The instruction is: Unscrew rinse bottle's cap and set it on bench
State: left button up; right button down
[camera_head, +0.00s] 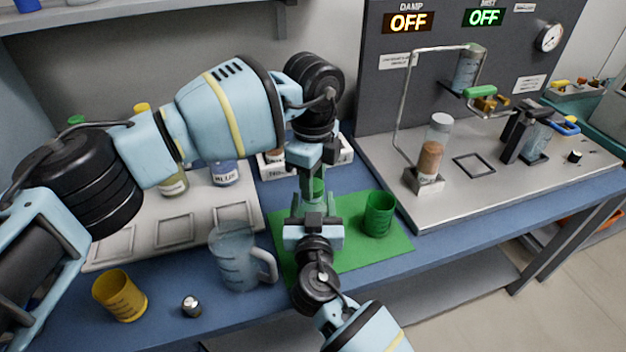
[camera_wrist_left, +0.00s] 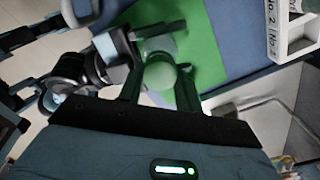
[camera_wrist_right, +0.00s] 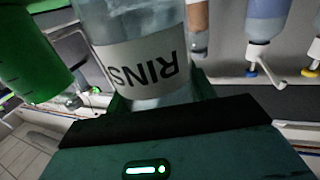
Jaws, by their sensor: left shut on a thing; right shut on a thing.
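The rinse bottle (camera_wrist_right: 140,50), clear with a white label reading "RINS", stands between the fingers of my right gripper (camera_wrist_right: 160,95). In the head view my right gripper (camera_head: 314,218) is shut on the bottle's body over the green mat (camera_head: 375,256). The bottle's pale green round cap (camera_wrist_left: 160,74) is between the fingers of my left gripper (camera_wrist_left: 158,92) in the left wrist view. In the head view my left gripper (camera_head: 309,180) points down from above, shut on the cap. Whether the cap is loose from the bottle cannot be told; the grippers hide most of it.
A green cup (camera_head: 379,214) stands on the mat to the right. A clear jug (camera_head: 234,258), a yellow cup (camera_head: 121,297) and a small metal piece (camera_head: 191,305) stand on the blue bench to the left. The steel-based apparatus (camera_head: 470,200) is at the right.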

pick_arm(q)
jog(key=shift+r, duration=0.65)
jog(key=shift+r, duration=0.15)
jog(key=shift+r, duration=2)
pick_arm(e)
jog(key=shift+c, duration=2.2)
grip_release()
pick_arm(q)
jog(key=shift+g, duration=0.3)
notch_tip(320, 180, down, 5)
jog(key=shift+f+b, duration=0.1)
jog(key=shift+b, duration=1)
jog(key=shift+f, duration=0.15)
pick_arm(e)
jog(key=s, duration=1.2)
